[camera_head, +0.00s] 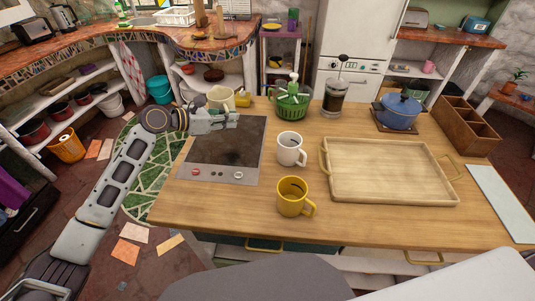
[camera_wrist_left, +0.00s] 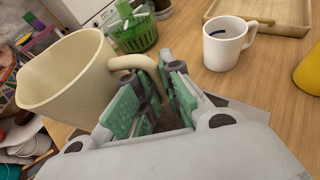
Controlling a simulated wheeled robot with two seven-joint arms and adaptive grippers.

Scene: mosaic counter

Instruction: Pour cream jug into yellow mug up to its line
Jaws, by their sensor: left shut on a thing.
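The cream jug (camera_head: 220,97) is at the counter's far left, beyond the cooktop. My left gripper (camera_head: 231,118) is shut on its handle; the wrist view shows the green finger pads (camera_wrist_left: 152,98) around the handle and the jug's wide body (camera_wrist_left: 75,78) to the left. The jug's contents are hidden. The yellow mug (camera_head: 291,199) stands upright near the counter's front edge, handle to the right, with a dark line inside. It shows partly at the right edge of the wrist view (camera_wrist_left: 310,74). The jug is well apart from it. My right gripper is not in view.
A white mug (camera_head: 290,150) stands just behind the yellow mug. The cooktop (camera_head: 222,150) lies left of both mugs, a wooden tray (camera_head: 390,196) right. Behind are a green basket (camera_head: 291,107), a French press (camera_head: 334,97) and a blue pot (camera_head: 398,112).

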